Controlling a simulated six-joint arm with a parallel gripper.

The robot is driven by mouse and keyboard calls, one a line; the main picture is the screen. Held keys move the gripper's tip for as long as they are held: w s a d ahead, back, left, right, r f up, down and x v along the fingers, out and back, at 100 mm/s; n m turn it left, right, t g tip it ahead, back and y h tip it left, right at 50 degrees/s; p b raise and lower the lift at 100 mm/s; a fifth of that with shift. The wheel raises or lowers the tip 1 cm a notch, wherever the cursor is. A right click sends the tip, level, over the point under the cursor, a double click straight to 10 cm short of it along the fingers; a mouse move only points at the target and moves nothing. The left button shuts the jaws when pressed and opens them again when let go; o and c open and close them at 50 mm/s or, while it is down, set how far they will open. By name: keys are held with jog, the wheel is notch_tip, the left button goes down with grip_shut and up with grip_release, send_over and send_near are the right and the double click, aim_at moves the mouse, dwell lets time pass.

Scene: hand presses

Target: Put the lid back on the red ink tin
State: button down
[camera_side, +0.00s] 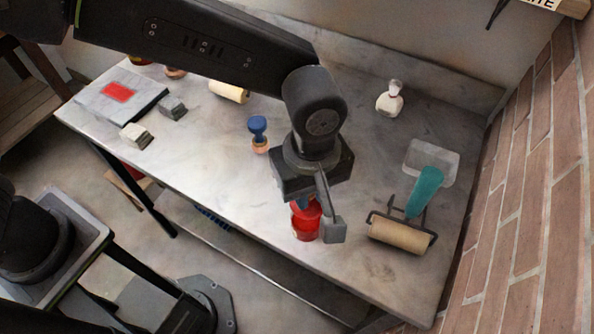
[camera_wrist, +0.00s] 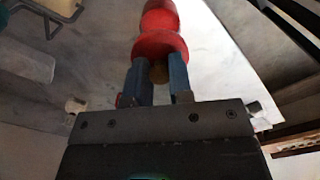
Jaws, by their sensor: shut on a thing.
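The red ink tin (camera_side: 304,230) stands near the front edge of the bench in the side view. The red lid (camera_wrist: 160,45) shows as a disc with a brassy knob (camera_wrist: 158,72) in the wrist view. My gripper (camera_wrist: 159,78) has its two blue fingers shut on the knob. In the side view my gripper (camera_side: 303,201) is right above the tin, with the lid (camera_side: 309,211) under it. In the wrist view the tin (camera_wrist: 160,17) shows past the lid. I cannot tell whether lid and tin touch; my gripper partly hides the lid.
A brayer (camera_side: 400,234) with a teal handle lies right of the tin, near a clear tray (camera_side: 446,172). A blue-handled stamp (camera_side: 258,128) stands to the left. A white bottle (camera_side: 389,101) stands behind. A slab (camera_side: 145,92) and blocks (camera_side: 172,107) are far left.

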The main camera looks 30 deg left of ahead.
jog(key=shift+f, duration=2.85)
jog(key=shift+f, duration=0.2)
jog(key=shift+c, duration=2.3)
grip_release()
jog(key=shift+r, duration=0.15)
jog(key=shift+r, duration=3.4)
grip_shut()
